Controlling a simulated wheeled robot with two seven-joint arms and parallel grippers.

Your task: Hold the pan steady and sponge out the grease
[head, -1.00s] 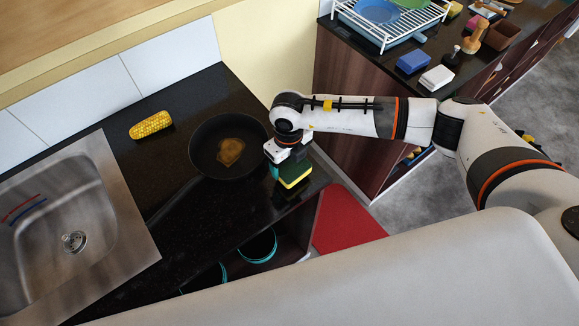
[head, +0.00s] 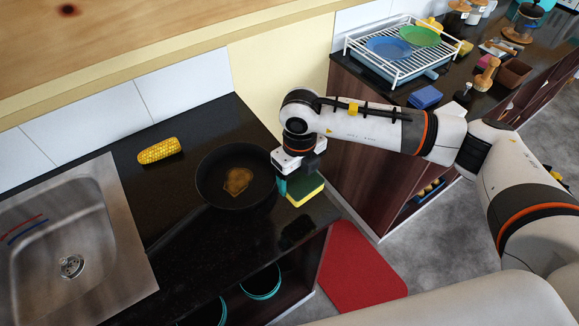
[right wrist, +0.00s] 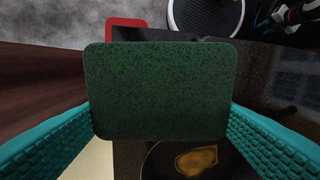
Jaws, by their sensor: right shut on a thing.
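The black pan (head: 215,188) lies on the dark counter, with a brown grease patch (head: 238,181) on its inside. Its handle points toward the lower left, dark against the counter. My right gripper (head: 296,184) is shut on a sponge (head: 306,190), yellow with a green scouring side, just right of the pan's rim. In the right wrist view the sponge's dark green face (right wrist: 160,90) sits between the two teal fingers, and part of the pan (right wrist: 155,165) with the grease shows below it. My left gripper is not in view.
A corn cob (head: 159,151) lies behind and left of the pan. A steel sink (head: 125,225) is at the left. A second counter at the right holds a dish rack (head: 400,62) and a blue block (head: 425,97). A red mat (head: 358,270) lies on the floor.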

